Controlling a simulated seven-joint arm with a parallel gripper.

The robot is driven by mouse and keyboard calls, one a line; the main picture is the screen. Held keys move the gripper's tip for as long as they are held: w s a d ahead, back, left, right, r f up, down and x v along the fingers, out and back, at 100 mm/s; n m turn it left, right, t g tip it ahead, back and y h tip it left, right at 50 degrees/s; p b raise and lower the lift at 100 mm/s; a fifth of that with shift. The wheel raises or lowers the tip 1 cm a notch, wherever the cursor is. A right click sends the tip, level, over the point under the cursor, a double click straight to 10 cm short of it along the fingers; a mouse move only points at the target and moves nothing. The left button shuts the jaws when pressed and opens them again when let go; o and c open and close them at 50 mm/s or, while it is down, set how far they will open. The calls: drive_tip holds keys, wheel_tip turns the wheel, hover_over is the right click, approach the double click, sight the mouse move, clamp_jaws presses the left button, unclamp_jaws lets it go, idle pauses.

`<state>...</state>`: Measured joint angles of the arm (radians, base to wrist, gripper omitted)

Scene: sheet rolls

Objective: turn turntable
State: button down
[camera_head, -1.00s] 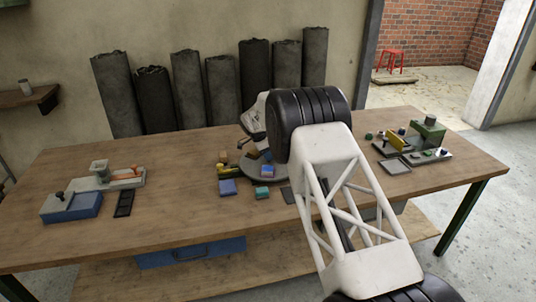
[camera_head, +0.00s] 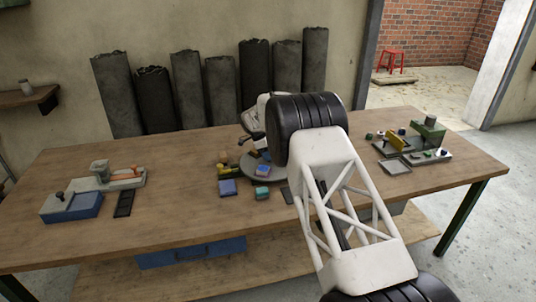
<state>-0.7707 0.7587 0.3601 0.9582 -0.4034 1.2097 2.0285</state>
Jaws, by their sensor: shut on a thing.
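My gripper (camera_head: 246,142) is at the turntable's back left, below my white wrist. Its dark fingers are small and partly hidden, and they appear shut on part of the turntable. The exact grip point cannot be made out. My arm's dark joint covers the right and back of the disc.
Blue (camera_head: 228,187) and teal (camera_head: 262,191) blocks and a yellow piece (camera_head: 230,170) lie close in front and left of the disc. A blue-grey fixture (camera_head: 72,206) stands at left, a green machine (camera_head: 430,131) at right. Dark sheet rolls (camera_head: 188,90) lean on the wall.

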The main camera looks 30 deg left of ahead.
sight(262, 161)
drive_tip(key=c, duration=1)
unclamp_jaws()
drive_tip(key=v, duration=0.8)
